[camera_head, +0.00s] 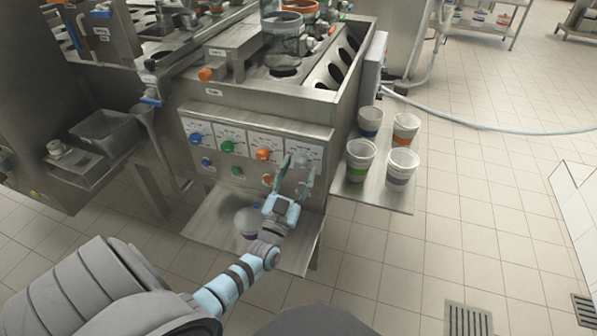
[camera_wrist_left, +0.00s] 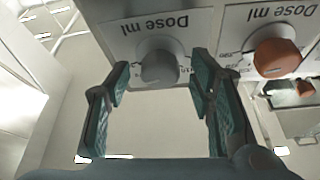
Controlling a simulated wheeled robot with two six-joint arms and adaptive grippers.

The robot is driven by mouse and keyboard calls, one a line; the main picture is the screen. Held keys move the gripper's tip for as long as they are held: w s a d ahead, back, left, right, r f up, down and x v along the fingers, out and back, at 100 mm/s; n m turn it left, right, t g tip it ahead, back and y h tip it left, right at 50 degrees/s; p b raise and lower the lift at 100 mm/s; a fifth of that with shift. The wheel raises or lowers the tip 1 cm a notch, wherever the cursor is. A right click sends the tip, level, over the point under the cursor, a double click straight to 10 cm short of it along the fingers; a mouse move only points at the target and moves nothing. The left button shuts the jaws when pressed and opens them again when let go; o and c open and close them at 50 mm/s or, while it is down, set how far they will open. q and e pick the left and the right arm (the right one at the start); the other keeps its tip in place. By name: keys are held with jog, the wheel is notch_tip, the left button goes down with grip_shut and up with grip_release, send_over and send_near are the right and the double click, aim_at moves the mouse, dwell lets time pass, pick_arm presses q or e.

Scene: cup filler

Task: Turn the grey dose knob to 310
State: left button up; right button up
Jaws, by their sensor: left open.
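The grey dose knob (camera_wrist_left: 158,68) sits on a white "Dose ml" plate in the left wrist view, which shows the panel upside down. In the head view the grey knob (camera_head: 301,160) is at the right end of the row of dose knobs, partly behind my fingers. My left gripper (camera_head: 296,176) is open in front of the panel. In the left wrist view its two teal fingers (camera_wrist_left: 165,85) stand on either side of the grey knob, with gaps to it. The pointer's exact reading is too small to tell. My right gripper is not in view.
An orange knob (camera_wrist_left: 277,58) is beside the grey one; green (camera_head: 227,147) and blue (camera_head: 195,139) knobs are further left. Smaller coloured knobs sit below. A cup (camera_head: 249,222) stands on the lower steel shelf. Several cups stand on the right side shelf (camera_head: 352,190).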

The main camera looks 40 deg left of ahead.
pick_arm(q)
jog(key=shift+w, duration=0.15)
jog(key=c, duration=1.2)
jog(key=shift+o, duration=0.2)
